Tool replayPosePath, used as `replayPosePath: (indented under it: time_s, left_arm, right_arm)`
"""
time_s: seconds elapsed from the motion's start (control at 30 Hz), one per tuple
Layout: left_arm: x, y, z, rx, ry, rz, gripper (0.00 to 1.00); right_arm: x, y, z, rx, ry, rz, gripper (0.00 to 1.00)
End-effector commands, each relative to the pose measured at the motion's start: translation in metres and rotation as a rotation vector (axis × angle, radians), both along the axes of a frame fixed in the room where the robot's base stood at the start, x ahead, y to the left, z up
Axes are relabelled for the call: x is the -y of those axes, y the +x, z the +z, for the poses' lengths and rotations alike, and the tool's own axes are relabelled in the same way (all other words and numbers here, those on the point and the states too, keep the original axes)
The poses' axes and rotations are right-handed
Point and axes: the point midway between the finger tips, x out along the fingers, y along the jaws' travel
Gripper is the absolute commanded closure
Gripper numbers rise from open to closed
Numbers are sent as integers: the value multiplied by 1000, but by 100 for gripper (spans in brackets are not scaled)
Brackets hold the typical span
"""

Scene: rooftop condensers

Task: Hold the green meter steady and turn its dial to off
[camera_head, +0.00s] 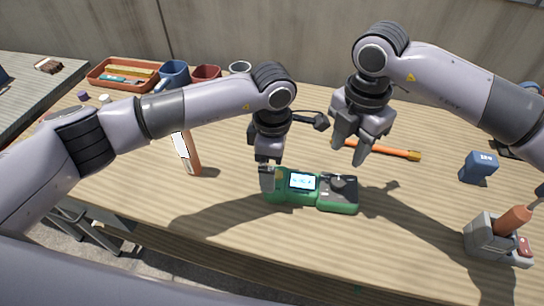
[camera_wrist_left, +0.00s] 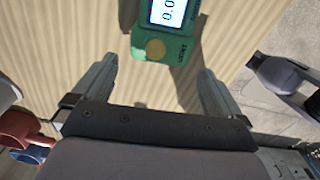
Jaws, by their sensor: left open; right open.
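The green meter (camera_head: 296,199) lies flat on the wooden workbench, its lit screen (camera_head: 302,181) facing up. Its dark dial (camera_head: 343,184) is on the right half in the head view. My left gripper (camera_head: 267,177) is open above the meter's left end. In the left wrist view, the meter's end (camera_wrist_left: 172,48), with a round yellowish button, shows between and just beyond the open fingers, with gaps on both sides. My right gripper (camera_head: 349,153) is open and empty, above and behind the dial. The dial is outside the left wrist view, and its setting is too small to read.
An orange-handled tool (camera_head: 397,152) lies behind the right gripper. A blue block-like device (camera_head: 478,167) and a grey holder with an orange handle (camera_head: 490,240) stand at right. An orange-and-white tube (camera_head: 187,155) stands left. A tray (camera_head: 123,76) and cups line the back. Bench in front is clear.

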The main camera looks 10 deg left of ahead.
Motion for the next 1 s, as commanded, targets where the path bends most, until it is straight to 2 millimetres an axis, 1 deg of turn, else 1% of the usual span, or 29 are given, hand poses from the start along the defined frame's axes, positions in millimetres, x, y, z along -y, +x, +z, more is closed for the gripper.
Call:
replayPosePath:
  time_s: [0.03, 0.2, 0.4, 0.53, 0.77, 0.8, 0.87, 0.9, 0.93, 0.97, 1.0]
  left_arm:
    - [0, -1, -8, -5, 0, 1, 0]
    - [1, -1, -34, -5, -3, 2, 0]
    - [0, -1, -56, -4, -4, 4, 0]
    - [1, -1, -61, -2, -5, 3, 0]
    - [1, 0, -62, -2, -5, 3, 0]
    - [1, 0, -62, -2, -5, 3, 6]
    - [1, 0, -62, -2, -5, 3, 26]
    - [1, 0, -62, -2, -5, 3, 39]
    - [1, 0, -62, -2, -5, 3, 49]
    - [1, 0, -62, -2, -5, 3, 54]
    - [1, 0, -62, -2, -5, 3, 54]
  right_arm:
    - [0, 0, 0, 0, 0, 0, 57]
    - [0, 0, 0, 0, 0, 0, 57]
    - [0, 0, 0, 0, 0, 0, 57]
    - [0, 0, 0, 0, 0, 0, 57]
    - [0, 0, 0, 0, 0, 0, 57]
    - [0, 0, 0, 0, 0, 0, 57]
    - [0, 0, 0, 0, 0, 0, 57]
    - [0, 0, 0, 0, 0, 0, 57]
    - [0, 0, 0, 0, 0, 0, 57]
    - [0, 0, 0, 0, 0, 0, 54]
    - [0, 0, 0, 0, 0, 0, 41]
